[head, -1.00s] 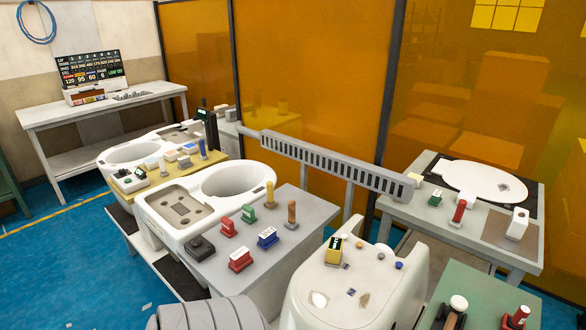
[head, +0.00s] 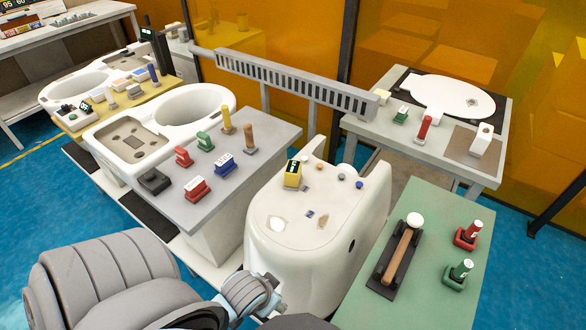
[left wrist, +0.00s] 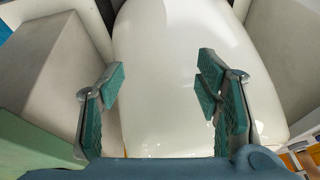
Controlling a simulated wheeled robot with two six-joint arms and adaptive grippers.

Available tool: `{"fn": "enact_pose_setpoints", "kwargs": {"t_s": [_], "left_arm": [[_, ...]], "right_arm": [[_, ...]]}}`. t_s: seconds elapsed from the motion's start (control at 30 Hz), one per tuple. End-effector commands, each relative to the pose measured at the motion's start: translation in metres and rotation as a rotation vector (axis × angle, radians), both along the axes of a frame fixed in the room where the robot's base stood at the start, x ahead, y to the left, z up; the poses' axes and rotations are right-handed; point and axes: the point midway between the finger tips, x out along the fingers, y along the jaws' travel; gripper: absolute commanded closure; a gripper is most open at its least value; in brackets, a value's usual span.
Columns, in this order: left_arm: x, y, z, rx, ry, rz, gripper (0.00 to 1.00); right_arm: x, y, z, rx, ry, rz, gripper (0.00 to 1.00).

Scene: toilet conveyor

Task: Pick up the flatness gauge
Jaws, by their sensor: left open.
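A small yellow block with a dark face (head: 292,174), which looks like a gauge, stands on the rear part of the white toilet body (head: 268,228). I cannot tell for certain that it is the flatness gauge. My left gripper (left wrist: 162,80) is open and empty in the left wrist view, its teal-padded fingers spread over a smooth white surface. The yellow block does not show in that view. In the head view my left arm shows low in the picture, short of the toilet body; its fingertips are not clear there. My right gripper is not in view.
Small discs and chips lie near the yellow block. A green table (head: 410,285) at right holds a wooden-handled tool (head: 401,257) and red and green stamps. A grey bench (head: 262,140) with several stamps stands left. A slotted rail (head: 290,80) runs behind.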

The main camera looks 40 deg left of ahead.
Motion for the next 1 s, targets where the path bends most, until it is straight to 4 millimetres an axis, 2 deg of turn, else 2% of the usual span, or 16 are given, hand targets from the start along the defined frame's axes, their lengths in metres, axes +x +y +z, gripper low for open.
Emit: {"fn": "enact_pose_setpoints", "kwargs": {"t_s": [0.07, 0.1, 0.2, 0.3, 0.43, 0.53, 0.73, 1.0], "left_arm": [[0.01, 0.005, 0.042, 0.02, -0.075, 0.031, 0.42], [0.033, 0.022, 0.061, 0.053, -0.168, 0.101, 0.42], [0.086, 0.059, 0.096, 0.101, -0.398, 0.25, 0.42], [0.129, 0.086, 0.132, 0.115, -0.61, 0.346, 0.42], [0.165, 0.107, 0.168, 0.104, -0.805, 0.404, 0.42], [0.184, 0.117, 0.172, 0.098, -0.853, 0.417, 0.42], [0.227, 0.141, 0.15, 0.096, -0.852, 0.42, 0.42], [0.257, 0.158, 0.131, 0.095, -0.849, 0.42, 0.42]], "right_arm": [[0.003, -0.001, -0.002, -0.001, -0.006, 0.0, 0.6], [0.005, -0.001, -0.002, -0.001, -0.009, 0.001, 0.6], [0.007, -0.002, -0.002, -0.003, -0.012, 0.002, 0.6], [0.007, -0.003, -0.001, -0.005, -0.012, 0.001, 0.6], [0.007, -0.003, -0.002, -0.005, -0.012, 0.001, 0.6], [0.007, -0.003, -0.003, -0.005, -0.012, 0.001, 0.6], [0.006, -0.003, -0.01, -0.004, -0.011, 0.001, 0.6], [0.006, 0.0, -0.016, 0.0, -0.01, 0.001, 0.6]]}}
